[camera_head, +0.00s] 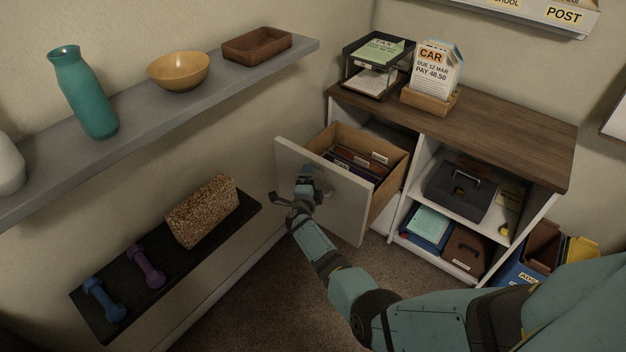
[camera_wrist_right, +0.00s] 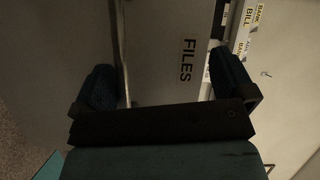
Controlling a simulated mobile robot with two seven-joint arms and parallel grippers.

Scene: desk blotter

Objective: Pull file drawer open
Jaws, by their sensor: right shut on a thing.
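The file drawer (camera_head: 342,205) stands pulled well out of the wooden-topped cabinet, with a pale front and wooden sides. Files with labels (camera_head: 352,160) show inside it. My right gripper (camera_head: 293,187) is at the outer face of the drawer front, near its left part, and is shut on the drawer's handle, which is mostly hidden by my fingers in the head view. In the right wrist view, the drawer front (camera_wrist_right: 165,40) with a "FILES" label (camera_wrist_right: 187,60) lies between my two fingers. My left gripper is not in view.
The cabinet (camera_head: 480,130) carries a paper tray (camera_head: 378,65) and a letter holder (camera_head: 432,98). A black box (camera_head: 460,190) sits on its shelf. A low wall shelf (camera_head: 165,255) with dumbbells is left of the drawer. Carpet (camera_head: 270,290) below is clear.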

